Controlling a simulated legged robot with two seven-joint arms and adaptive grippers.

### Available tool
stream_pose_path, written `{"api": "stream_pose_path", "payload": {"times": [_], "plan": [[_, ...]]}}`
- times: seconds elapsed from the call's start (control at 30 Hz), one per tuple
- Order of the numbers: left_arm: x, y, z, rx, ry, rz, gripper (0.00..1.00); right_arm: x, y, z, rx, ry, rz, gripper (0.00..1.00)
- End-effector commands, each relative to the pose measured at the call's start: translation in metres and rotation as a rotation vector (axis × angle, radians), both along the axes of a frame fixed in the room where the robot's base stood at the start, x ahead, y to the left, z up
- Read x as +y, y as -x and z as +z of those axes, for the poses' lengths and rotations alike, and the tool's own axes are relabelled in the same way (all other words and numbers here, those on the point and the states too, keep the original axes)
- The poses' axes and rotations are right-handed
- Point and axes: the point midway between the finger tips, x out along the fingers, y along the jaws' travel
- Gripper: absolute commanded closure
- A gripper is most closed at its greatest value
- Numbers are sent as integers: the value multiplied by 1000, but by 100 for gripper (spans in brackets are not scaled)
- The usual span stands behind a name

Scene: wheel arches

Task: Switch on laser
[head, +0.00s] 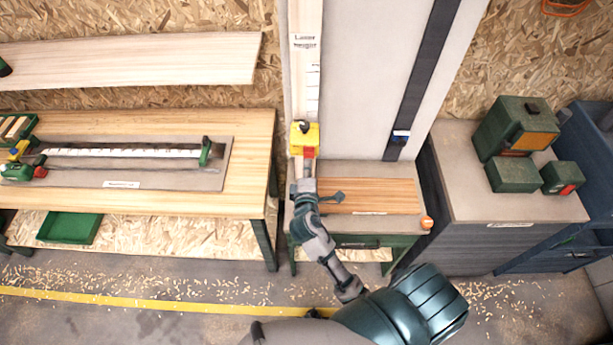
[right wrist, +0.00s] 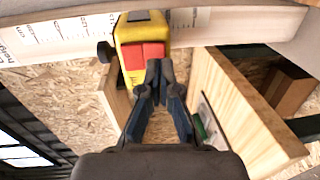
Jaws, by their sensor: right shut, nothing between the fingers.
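The laser (head: 304,138) is a yellow box with a red front part and a dark knob, mounted on a pale vertical scale board marked "Laser height". In the right wrist view the laser (right wrist: 131,34) fills the upper middle, its red part facing my fingers and the dark knob on its left. My right gripper (head: 308,178) is just below the laser in the head view. In the right wrist view the right gripper's fingertips (right wrist: 158,72) are together and empty, close to the red part. I cannot tell if they touch it. My left gripper is not in view.
A small bench (head: 375,196) with a wooden top stands under the panel. A larger workbench (head: 245,150) with a long clamp rig is on the left. On the right, a grey cabinet (head: 460,185) carries dark green boxes (head: 514,174). A yellow line crosses the floor.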

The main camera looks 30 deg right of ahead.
Motion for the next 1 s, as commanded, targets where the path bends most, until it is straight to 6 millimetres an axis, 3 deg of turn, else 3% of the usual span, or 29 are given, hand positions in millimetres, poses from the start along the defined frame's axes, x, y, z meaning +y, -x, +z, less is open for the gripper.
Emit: {"api": "stream_pose_path", "payload": {"times": [0.47,0.67,1.0], "plan": [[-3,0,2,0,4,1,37,-5,-9,-2,1,1,0,100],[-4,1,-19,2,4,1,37,-9,-14,-10,-48,29,-2,100],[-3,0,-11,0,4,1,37,-9,-14,-3,-43,27,-1,100]]}}
